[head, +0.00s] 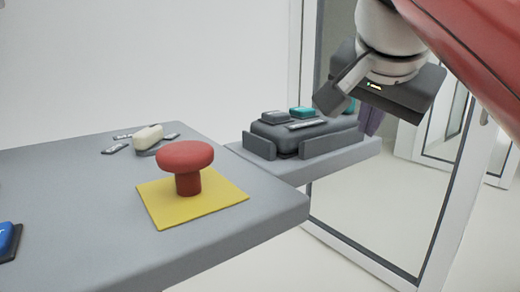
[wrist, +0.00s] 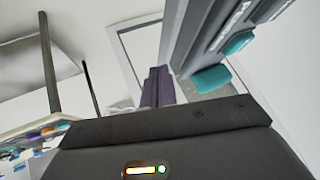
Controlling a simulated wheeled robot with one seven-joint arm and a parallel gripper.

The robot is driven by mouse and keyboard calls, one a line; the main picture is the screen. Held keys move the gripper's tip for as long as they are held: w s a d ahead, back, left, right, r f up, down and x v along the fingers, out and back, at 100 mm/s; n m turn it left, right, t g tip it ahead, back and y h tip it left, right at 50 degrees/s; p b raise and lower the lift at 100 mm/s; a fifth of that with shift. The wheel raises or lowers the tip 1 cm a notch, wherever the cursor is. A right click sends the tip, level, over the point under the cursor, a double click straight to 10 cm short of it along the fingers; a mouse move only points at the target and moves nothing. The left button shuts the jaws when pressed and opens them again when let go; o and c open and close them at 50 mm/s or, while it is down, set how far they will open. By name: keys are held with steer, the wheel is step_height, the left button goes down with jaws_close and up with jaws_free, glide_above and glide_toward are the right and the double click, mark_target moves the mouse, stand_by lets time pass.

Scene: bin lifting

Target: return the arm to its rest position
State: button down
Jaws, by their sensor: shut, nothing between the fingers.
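My gripper (head: 330,98) is at the upper right of the head view, in the air over the small grey side shelf (head: 345,160). It hangs from my white wrist and red arm, with its dark fingers tilted down to the left. It is shut and holds nothing. The dark grey bin (head: 300,136) sits on the side shelf below and left of the fingers, with a teal block (head: 302,112) and a grey block (head: 275,117) on its top. In the wrist view, my dark gripper housing with a lit indicator fills the bottom, and the fingertips cannot be made out.
A grey table (head: 90,195) holds a red mushroom-shaped object (head: 186,158) on a yellow square (head: 215,205). A cream block (head: 148,138) lies behind it, and a blue item (head: 8,240) is at the left edge. A white-framed glass door (head: 295,70) stands behind the shelf.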

steer(key=s+f+n, duration=0.2)
steer(key=f+n, duration=0.1)
steer(key=f, duration=0.8)
steer(key=s+f+n+g+y, duration=0.1)
steer(key=s+f+n, duration=0.1)
steer(key=f, duration=0.9)
steer(key=s+f+n+g+y, duration=0.1)
steer(key=s+f+n, duration=0.2)
steer(key=f, duration=0.9)
steer(key=shift+s+d+n, duration=0.3)
steer(key=shift+s, duration=0.45)
